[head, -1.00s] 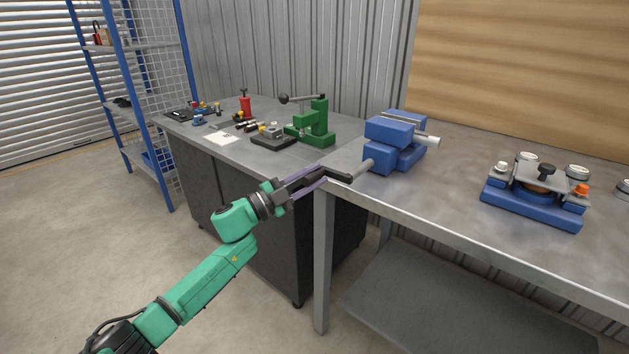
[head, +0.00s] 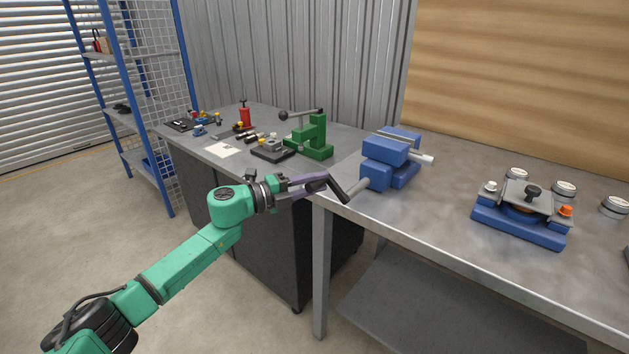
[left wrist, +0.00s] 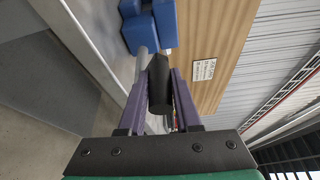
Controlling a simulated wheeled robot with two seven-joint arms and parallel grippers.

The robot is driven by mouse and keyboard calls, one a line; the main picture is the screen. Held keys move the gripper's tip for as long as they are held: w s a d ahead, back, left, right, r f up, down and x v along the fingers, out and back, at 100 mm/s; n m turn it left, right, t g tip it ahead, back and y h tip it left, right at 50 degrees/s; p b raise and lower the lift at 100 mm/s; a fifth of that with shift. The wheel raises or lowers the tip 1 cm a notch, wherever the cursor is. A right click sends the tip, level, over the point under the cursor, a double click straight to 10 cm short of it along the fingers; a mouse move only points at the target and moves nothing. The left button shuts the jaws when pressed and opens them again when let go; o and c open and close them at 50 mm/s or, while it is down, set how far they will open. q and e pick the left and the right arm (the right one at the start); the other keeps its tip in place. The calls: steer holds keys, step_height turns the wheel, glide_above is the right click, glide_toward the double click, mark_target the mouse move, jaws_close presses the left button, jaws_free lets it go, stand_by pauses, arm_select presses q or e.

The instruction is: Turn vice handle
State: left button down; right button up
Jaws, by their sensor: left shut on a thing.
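The blue vice (head: 388,157) stands on the left end of the metal bench, with a grey screw shaft (head: 358,189) coming out of its near left side. A dark crank handle (head: 338,187) joins the shaft end and slants up and left to my left gripper (head: 318,182). The left gripper's purple fingers are shut on the handle. In the left wrist view the black handle (left wrist: 159,84) lies between the two fingers, with the blue vice (left wrist: 150,27) beyond it. My right gripper is in neither view.
A blue fixture (head: 520,226) with an orange knob stands on the metal bench (head: 440,217) at right, near several round jars. The bench between vice and fixture is clear.

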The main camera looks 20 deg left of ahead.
arm_select(q)
steer(key=shift+r, duration=0.2)
steer(key=c, duration=0.6)
jaws_free()
steer(key=shift+d, duration=0.15)
steer(key=shift+f, duration=0.1)
steer(key=shift+s+a, duration=0.25)
steer(key=shift+a, duration=0.1)
steer(key=b+v, duration=0.4)
steer(key=v, duration=0.9)
steer(key=shift+s+a+b, duration=0.2)
steer(key=shift+s+b, duration=0.1)
steer(key=shift+s, duration=0.05)
